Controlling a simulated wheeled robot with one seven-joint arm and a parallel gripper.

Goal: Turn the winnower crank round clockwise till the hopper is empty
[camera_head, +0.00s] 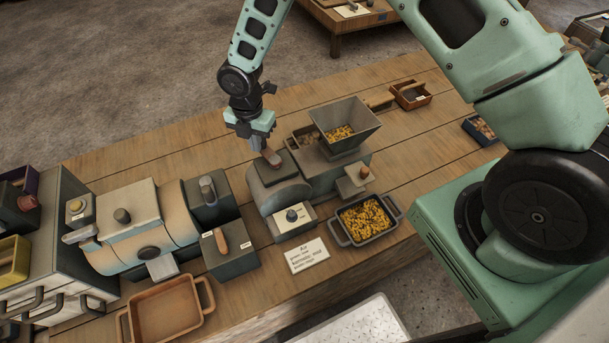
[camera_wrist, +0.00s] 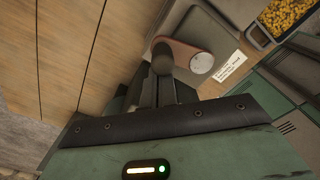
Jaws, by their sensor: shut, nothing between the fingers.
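The winnower (camera_head: 277,190) stands mid-bench, with a grey funnel hopper (camera_head: 365,125) at its back right. Yellow grain (camera_head: 341,133) still lies in the hopper's bottom. The crank (camera_wrist: 192,56) shows in the wrist view as a reddish-brown arm with a pale round hub and a dark upright knob (camera_wrist: 163,57). In the head view the crank (camera_head: 272,158) is small, on top of the winnower's rounded housing. My gripper (camera_head: 263,146) points down there with its fingers shut and empty. In the wrist view the fingertips (camera_wrist: 162,84) are close beside the knob; whether they touch cannot be told.
A dark tray (camera_head: 342,232) heaped with yellow grain sits at the winnower's front right. A lettered card (camera_head: 309,255) lies in front. Another machine (camera_head: 130,215) stands left, with an empty orange tray (camera_head: 165,312) before it. The bench (camera_head: 130,150) behind is largely clear.

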